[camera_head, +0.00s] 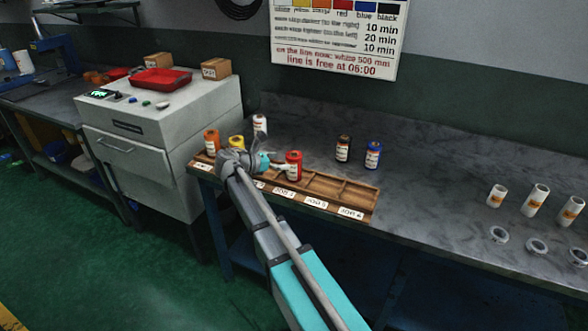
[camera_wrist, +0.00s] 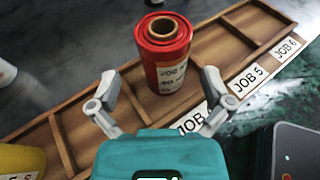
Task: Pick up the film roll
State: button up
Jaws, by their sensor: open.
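A red film roll (camera_head: 293,165) stands upright in a compartment of the wooden job tray (camera_head: 330,185) on the bench. In the wrist view the red roll (camera_wrist: 165,55) is just beyond my fingertips, with its hollow core facing up and a white label on its side. My gripper (camera_wrist: 160,88) is open and empty, with one finger to each side of the roll's lower part. In the head view my gripper (camera_head: 270,163) is just left of the red roll, partly hidden by my arm.
Orange (camera_head: 211,141) and yellow (camera_head: 236,143) rolls stand in the tray's left part. A white roll (camera_head: 259,124), a black roll (camera_head: 343,148) and a blue roll (camera_head: 373,155) stand behind on the bench. The tray's right compartments are empty.

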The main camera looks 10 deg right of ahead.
aim_at(294, 166)
dwell(0.3)
jog(key=shift+b+x, duration=0.65)
jog(key=shift+x, duration=1.9)
jog(key=shift+s+d+r, duration=0.1)
jog(key=shift+s+r, duration=0.05)
jog(key=shift+s, duration=0.05)
jog(key=shift+c, duration=0.3)
jog(key=c, duration=1)
